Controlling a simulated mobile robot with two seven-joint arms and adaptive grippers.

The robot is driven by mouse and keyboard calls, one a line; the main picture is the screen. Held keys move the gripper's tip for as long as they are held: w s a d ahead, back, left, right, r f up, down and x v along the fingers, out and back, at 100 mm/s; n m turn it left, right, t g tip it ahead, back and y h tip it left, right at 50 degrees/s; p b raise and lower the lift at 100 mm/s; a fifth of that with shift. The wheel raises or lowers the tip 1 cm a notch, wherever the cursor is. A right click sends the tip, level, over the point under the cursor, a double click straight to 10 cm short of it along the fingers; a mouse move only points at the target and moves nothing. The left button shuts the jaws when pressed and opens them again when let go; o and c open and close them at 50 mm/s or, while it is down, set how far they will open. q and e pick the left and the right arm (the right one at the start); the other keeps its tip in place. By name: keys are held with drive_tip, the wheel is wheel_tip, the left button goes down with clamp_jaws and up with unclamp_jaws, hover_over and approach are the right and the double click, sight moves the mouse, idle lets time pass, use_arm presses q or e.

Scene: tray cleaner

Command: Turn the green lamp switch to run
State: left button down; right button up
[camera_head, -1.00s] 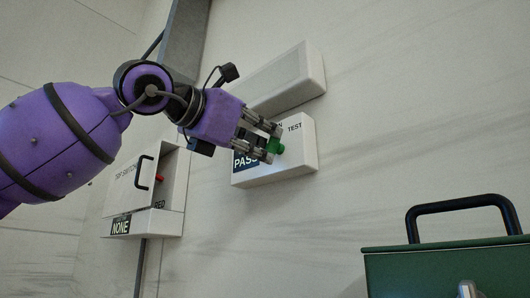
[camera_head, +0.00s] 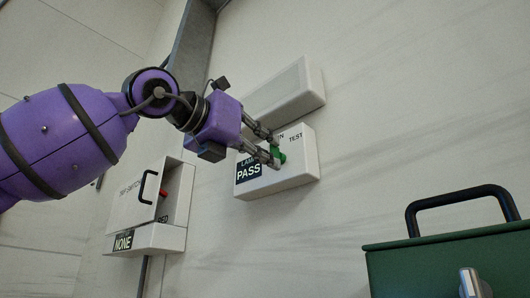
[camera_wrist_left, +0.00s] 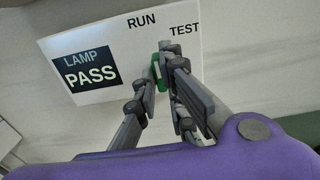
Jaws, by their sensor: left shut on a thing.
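The green lamp switch (camera_head: 282,156) sticks out of the front of a white lamp box (camera_head: 300,170) on the wall. The box bears "RUN" and "TEST" marks and a dark "LAMP PASS" label (camera_head: 249,171). My left gripper (camera_head: 274,152) is shut on the green switch, one finger above and one below it in the head view. In the left wrist view the switch (camera_wrist_left: 156,74) shows green between the fingers, below the gap between "RUN" and "TEST"; the fingers partly hide it. My right gripper is not in view.
A white trip switch box (camera_head: 146,240) with a black handle, a red knob and a "NONE" label is at lower left. A grey-white panel (camera_head: 290,92) is above the lamp box. A green case (camera_head: 440,262) with a black handle stands at lower right. The wall between is bare.

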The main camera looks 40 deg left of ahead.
use_arm(q)
drive_tip(key=c, duration=1.8)
unclamp_jaws()
drive_tip(key=shift+c, duration=0.2)
drive_tip(key=shift+s, duration=0.1)
drive_tip(key=s, duration=1.2)
drive_tip(key=shift+a, duration=0.45)
